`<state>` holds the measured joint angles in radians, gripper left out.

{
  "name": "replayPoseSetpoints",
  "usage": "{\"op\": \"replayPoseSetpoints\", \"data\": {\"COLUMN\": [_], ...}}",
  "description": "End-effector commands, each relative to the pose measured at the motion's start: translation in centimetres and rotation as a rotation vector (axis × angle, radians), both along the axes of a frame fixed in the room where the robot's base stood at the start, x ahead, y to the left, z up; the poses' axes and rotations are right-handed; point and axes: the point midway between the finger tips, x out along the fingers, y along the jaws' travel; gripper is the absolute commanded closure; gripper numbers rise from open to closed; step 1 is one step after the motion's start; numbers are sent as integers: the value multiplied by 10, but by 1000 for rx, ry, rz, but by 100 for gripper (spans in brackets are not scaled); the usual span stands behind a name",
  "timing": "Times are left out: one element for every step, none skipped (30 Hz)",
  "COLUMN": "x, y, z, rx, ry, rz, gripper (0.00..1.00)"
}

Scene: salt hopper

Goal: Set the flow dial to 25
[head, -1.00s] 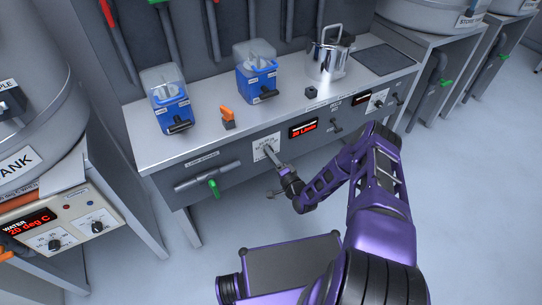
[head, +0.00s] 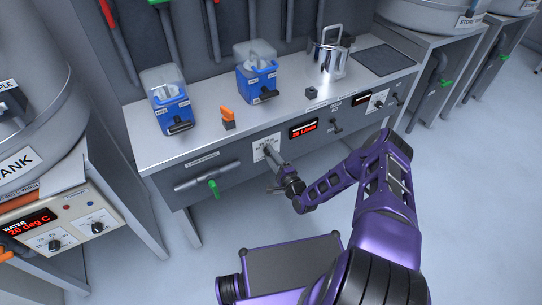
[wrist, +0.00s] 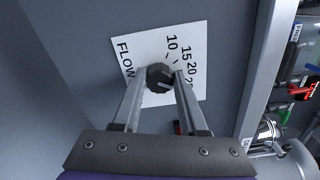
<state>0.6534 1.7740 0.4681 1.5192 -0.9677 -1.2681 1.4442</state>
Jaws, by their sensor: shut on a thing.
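The flow dial (wrist: 160,76) is a dark round knob on a white plate (wrist: 146,52) marked FLOW, with 10, 15, 20 and a partly hidden higher number. My gripper (wrist: 163,79) is shut on the knob, one finger on each side of it. The fingers hide part of the scale, and I cannot read the pointer. In the head view my gripper (head: 272,155) reaches the white dial plate (head: 262,147) on the bench front. The red display (head: 303,128) right of it seems to read 25 L/min, in small digits.
The water panel (head: 75,230) stands at lower left. The floor in front is clear.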

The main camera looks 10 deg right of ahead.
Motion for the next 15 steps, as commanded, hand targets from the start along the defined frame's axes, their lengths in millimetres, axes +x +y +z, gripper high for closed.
{"op": "replayPoseSetpoints", "data": {"x": [1, 1, 1, 1, 1, 1, 1, 1, 1, 1, 1, 1, 1, 1, 1], "y": [2, 2, 2, 2, 2, 2, 2, 2, 2, 2, 2, 2, 1, 1, 1], "z": [1, 1, 1, 1, 2, 2, 2, 2, 2, 2, 2, 1, 1, 1, 1], "rx": [3, 3, 3, 3, 3, 2, 2, 2, 2, 2, 2, 1, 1, 1, 1], "ry": [-3, -3, -3, -3, -3, -3, -3, -3, -3, -3, -3, -3, -3, -3, -2], "rz": [2, 2, 2, 2, 2, 2, 2, 2, 2, 2, 2, 2, 2, 2, 1], "gripper": [100, 100, 100, 100, 100, 100, 100, 100, 100, 54, 49, 42, 36, 31, 28]}}
